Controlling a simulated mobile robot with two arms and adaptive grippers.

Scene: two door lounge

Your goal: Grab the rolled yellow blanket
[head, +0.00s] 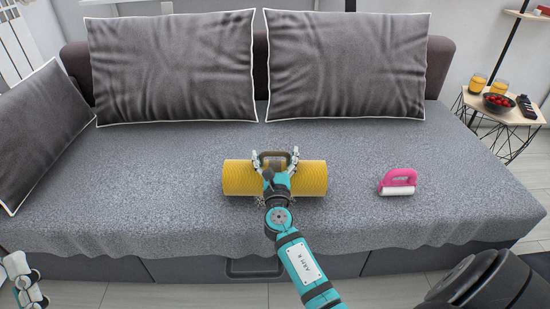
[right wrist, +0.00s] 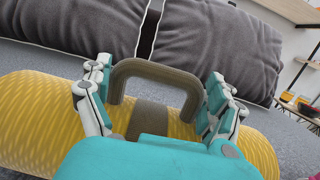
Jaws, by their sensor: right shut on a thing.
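The rolled yellow blanket (head: 312,178) lies across the middle of the grey sofa seat, and it also fills the lower part of the right wrist view (right wrist: 40,110). A brown strap with a raised handle (right wrist: 160,70) sits at its middle. My right gripper (head: 277,158) is over the middle of the roll, with a finger on each side of the handle. It is shut on the blanket's handle; the exact contact is hard to see. The roll appears to rest on the seat. Part of my left gripper (head: 22,284) shows at the lower left edge; its fingertips are not clear.
A pink lint roller (head: 398,182) lies on the seat to the right of the blanket. Grey cushions (head: 172,68) lean along the sofa back. A side table (head: 505,110) with drinks, a bowl of red fruit and a remote stands at the right. The seat's left part is clear.

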